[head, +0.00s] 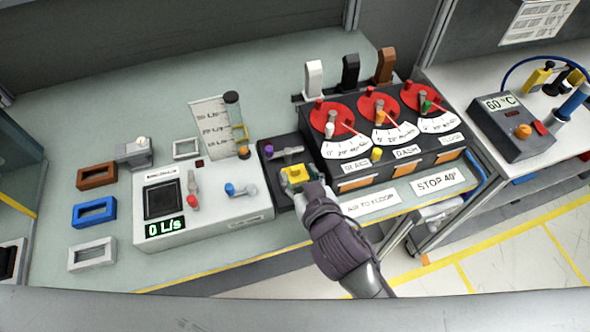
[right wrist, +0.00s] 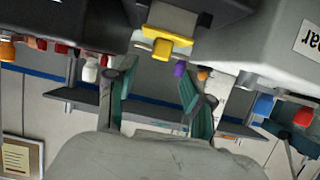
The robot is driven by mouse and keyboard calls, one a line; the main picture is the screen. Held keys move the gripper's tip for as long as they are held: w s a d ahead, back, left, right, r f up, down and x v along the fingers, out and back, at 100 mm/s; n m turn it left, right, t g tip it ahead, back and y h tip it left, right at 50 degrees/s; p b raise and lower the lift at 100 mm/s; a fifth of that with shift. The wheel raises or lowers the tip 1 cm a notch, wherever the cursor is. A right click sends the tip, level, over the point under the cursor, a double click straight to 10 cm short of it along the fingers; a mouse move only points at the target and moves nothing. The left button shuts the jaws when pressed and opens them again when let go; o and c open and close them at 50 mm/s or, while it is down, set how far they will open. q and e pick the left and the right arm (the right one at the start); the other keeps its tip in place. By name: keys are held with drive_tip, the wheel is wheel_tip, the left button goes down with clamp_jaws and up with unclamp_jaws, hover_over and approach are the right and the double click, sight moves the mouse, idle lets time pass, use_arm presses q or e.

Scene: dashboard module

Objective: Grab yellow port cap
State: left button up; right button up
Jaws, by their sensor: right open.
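The yellow port cap (head: 295,173) sits on a small dark module between the flow-meter box and the dial panel. My right gripper (head: 300,183) is open, and its fingers are close around the cap's near side in the head view. In the right wrist view the yellow cap (right wrist: 166,45) shows just beyond the two teal-padded fingertips (right wrist: 158,72), roughly centred between them. I see no grip on it; whether a finger touches it I cannot tell. My left gripper is not in view.
A purple-tipped lever (head: 285,152) is just behind the cap. The dial panel (head: 375,150) with red dials stands close on the right. The white flow-meter box (head: 205,207) is close on the left. Brown, blue and white frames lie at the far left of the bench.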

sight(296, 168)
drive_tip(key=shift+w+a+f+p, duration=0.1)
drive_tip(key=shift+w+f+p, duration=0.2)
drive_tip(key=shift+w, duration=0.25)
drive_tip(key=p+x, duration=0.1)
drive_tip(key=x, duration=0.3)
drive_tip(key=shift+f, duration=0.25)
drive_tip(key=shift+c, duration=0.5)
drive_tip(key=c, duration=0.9)
